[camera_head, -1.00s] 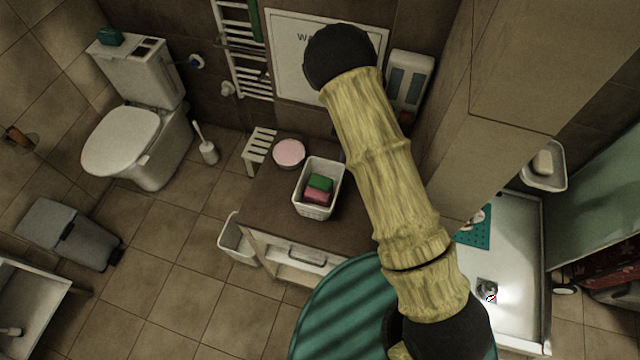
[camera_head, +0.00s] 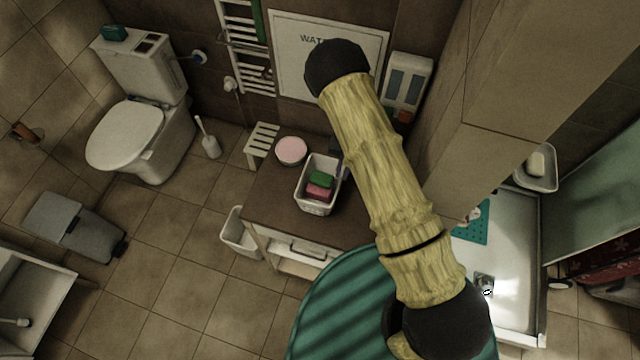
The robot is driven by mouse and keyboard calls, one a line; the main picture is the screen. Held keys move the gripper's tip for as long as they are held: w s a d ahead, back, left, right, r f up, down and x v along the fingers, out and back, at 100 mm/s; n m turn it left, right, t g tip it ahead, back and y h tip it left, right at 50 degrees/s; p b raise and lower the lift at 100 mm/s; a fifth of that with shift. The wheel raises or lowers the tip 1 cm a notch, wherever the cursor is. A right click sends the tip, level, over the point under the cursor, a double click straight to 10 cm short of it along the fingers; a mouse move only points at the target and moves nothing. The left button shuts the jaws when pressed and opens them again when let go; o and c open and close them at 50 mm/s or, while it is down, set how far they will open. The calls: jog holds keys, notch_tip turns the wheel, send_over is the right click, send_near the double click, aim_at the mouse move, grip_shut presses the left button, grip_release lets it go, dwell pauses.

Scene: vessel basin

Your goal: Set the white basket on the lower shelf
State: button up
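A white basket (camera_head: 307,206) stands on the brown top of a cabinet (camera_head: 268,205), holding a green block (camera_head: 321,179) and a pink block (camera_head: 317,192). A second white container (camera_head: 232,240) is low beside the cabinet's left side. Under the cabinet's drawer (camera_head: 306,250), part of a pale lower shelf (camera_head: 296,268) shows; its inside is mostly hidden. My arm crosses the view just right of the basket. I cannot make out my gripper.
A round pink-topped thing (camera_head: 291,150) is on the cabinet behind the basket. A white slatted stool (camera_head: 262,140) stands behind the cabinet's left side. A teal striped round surface (camera_head: 335,315) covers the area in front.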

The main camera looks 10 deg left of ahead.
jog(key=shift+a+f, duration=0.1)
jog(key=shift+f, duration=0.05)
jog(key=p+x, duration=0.3)
jog(key=x, duration=0.1)
jog(key=shift+f+p, duration=0.25)
jog(key=shift+p, duration=0.15)
jog(key=shift+s+f, duration=0.1)
jog(key=shift+f, duration=0.2)
jog(key=shift+f, duration=0.25)
dwell(0.5)
grip_shut()
